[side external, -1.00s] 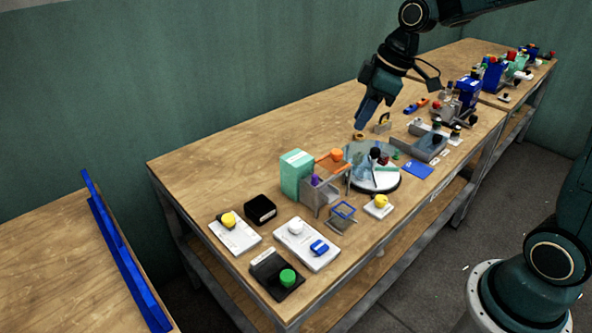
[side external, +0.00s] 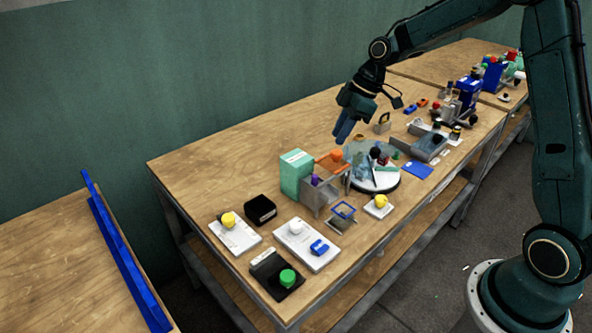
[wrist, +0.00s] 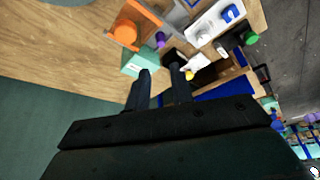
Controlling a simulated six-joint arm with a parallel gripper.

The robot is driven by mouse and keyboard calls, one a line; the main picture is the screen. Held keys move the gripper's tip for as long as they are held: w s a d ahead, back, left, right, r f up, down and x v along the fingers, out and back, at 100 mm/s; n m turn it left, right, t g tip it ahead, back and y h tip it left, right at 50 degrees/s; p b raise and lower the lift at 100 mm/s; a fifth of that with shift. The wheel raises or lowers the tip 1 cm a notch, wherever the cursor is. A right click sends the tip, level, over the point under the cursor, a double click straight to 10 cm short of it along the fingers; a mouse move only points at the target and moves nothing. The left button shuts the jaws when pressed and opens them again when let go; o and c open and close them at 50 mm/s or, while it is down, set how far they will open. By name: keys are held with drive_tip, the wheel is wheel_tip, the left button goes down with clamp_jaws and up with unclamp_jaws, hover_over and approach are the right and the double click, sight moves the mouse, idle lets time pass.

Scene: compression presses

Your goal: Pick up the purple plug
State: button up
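The purple plug (side external: 315,179) is small and sits at the grey metal press (side external: 322,197), next to the mint-green box (side external: 296,173). Its lower part is hidden in the side view. In the wrist view the purple plug (wrist: 160,39) shows beyond my fingertips, between the orange knob (wrist: 125,32) and the black box (wrist: 174,57). My gripper (side external: 341,138) is in the air above and behind the press, apart from the plug. In the wrist view the two fingers of my gripper (wrist: 160,72) stand apart with nothing between them.
A round white plate (side external: 375,185) with a clear part and black knob stands right of the press. White and black button pads (side external: 306,244) lie in front. A padlock-like part (side external: 382,122) stands behind. The table's back left is clear.

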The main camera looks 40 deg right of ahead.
hover_over(315, 175)
drive_tip(key=s+d, duration=0.2)
wheel_tip(315, 175, down, 8)
drive_tip(key=shift+w+d+r, duration=0.1)
drive_tip(key=shift+r, duration=0.15)
drive_tip(key=shift+x, duration=2.6)
clamp_jaws()
